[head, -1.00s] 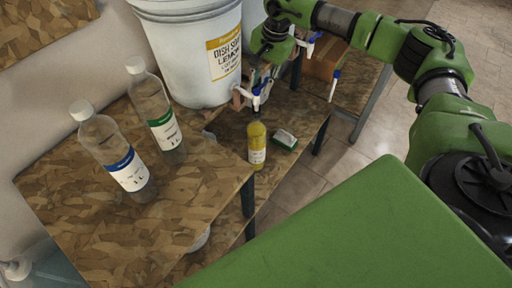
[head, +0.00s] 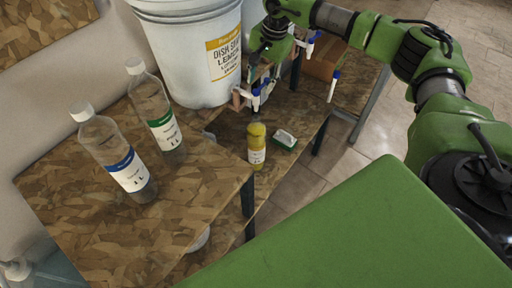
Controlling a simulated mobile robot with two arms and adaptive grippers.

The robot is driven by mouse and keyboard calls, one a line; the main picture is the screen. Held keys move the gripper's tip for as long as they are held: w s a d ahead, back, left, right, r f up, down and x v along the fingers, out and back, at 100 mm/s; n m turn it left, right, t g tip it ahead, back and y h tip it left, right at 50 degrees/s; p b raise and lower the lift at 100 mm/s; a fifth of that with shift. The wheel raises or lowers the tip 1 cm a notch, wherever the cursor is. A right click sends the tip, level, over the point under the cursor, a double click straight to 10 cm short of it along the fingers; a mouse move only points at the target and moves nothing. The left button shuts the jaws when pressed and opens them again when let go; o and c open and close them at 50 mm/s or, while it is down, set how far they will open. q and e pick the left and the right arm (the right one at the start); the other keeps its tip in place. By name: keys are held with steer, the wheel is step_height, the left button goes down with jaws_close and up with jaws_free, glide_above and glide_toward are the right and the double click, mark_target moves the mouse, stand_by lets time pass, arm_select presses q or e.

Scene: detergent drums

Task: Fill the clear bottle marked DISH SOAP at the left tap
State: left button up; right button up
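The left tap (head: 257,99), with blue and white parts, sits low on the white drum (head: 190,65) marked DISH SOAP LEMON. A bottle full of yellow liquid (head: 256,148) stands upright on the lower shelf below this tap. Its label is too small to read. My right gripper (head: 260,82) points down at the tap, close to its blue lever. Its fingers are small and partly mixed with the tap, so contact and opening are unclear. Two clear bottles with white caps stand on the near board, one with a blue label (head: 117,157), one with a green label (head: 157,114). My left gripper is out of view.
A green and white sponge-like block (head: 285,140) lies right of the yellow bottle. More blue-handled taps (head: 334,86) show farther right, near a brown box (head: 325,56). The near board (head: 95,230) has free room in front of the clear bottles.

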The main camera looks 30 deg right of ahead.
steer(key=r+p, duration=0.1)
steer(key=r, duration=0.1)
steer(key=r+p, duration=0.1)
steer(key=r, duration=0.1)
steer(key=shift+s+d+r+p, duration=0.1)
steer(key=shift+s+d+p, duration=0.05)
steer(key=shift+s+p, duration=0.15)
step_height(320, 180, up, 12)
steer(key=s+d, duration=0.1)
steer(key=s, duration=0.1)
stand_by(0.6)
